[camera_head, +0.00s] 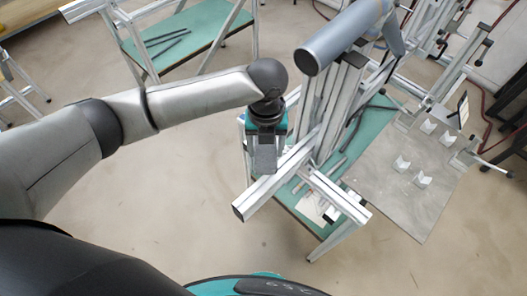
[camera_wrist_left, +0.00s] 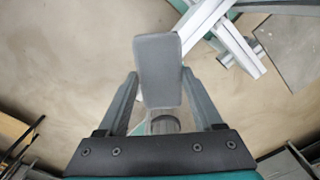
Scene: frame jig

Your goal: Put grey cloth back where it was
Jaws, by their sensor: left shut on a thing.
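My left gripper (camera_head: 265,135) is in the middle of the head view, at the end of the arm that comes in from the left. It is shut on a grey, flat, roughly rectangular piece, which I take to be the grey cloth (camera_head: 264,159). In the left wrist view the cloth (camera_wrist_left: 158,62) stands out between the two dark fingers of the gripper (camera_wrist_left: 161,88), with bare floor behind it. In the head view it hangs just left of the silver frame bars (camera_head: 270,186). My right gripper is not in view.
A green-topped table (camera_head: 297,203) stands beneath the silver frame, with loose bars on it. A thick blue-grey tube (camera_head: 340,38) sits high near the frame. A grey plate (camera_head: 405,195) with small white blocks is at the right. Another green table (camera_head: 190,30) stands behind. Floor in front is clear.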

